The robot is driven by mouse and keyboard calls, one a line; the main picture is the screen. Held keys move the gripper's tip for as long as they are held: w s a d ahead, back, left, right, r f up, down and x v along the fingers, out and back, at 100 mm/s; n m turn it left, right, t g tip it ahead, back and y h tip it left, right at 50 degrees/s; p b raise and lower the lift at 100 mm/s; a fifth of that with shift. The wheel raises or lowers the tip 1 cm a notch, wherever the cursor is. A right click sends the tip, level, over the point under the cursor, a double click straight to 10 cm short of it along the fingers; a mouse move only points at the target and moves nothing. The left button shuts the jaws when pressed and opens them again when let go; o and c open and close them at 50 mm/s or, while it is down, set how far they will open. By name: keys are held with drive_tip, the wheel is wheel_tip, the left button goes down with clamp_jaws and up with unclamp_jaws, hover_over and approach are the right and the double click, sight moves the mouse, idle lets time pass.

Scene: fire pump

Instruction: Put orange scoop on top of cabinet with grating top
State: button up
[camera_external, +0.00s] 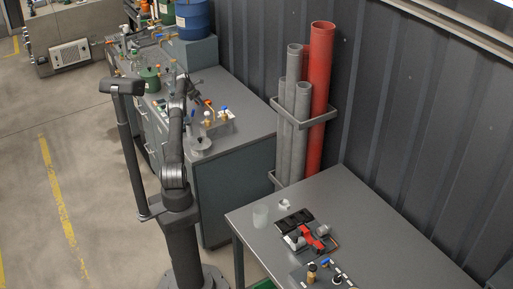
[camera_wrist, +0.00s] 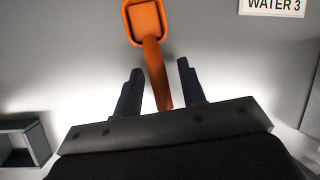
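The orange scoop (camera_wrist: 146,22) is in the upper middle of the wrist view, against a grey surface, with its handle pointing toward me. My gripper (camera_wrist: 160,68) is open, with one dark finger on each side of the handle. Gaps show between the handle and both fingers. In the external view my gripper (camera_external: 196,98) is low over the long grey workbench (camera_external: 245,118). A small orange patch (camera_external: 209,103) beside it may be the scoop, but it is too small to be sure. I cannot identify the cabinet with grating top.
Small fittings (camera_external: 222,124) stand on the workbench near my gripper. A blue barrel (camera_external: 194,18) stands at the back. Red and grey pipes (camera_external: 320,90) stand against the wall. A "WATER 3" label (camera_wrist: 272,7) and a grey open box (camera_wrist: 22,142) show in the wrist view.

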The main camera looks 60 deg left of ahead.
drive_tip(key=shift+r, duration=0.1)
drive_tip(key=v, duration=1.2)
drive_tip(key=x, duration=1.2)
drive_tip(key=shift+w+f, duration=0.1)
drive_tip(key=shift+f, duration=0.1)
wheel_tip(320, 180, up, 3)
drive_tip(key=shift+f, duration=0.15)
drive_tip(key=shift+r, duration=0.85)
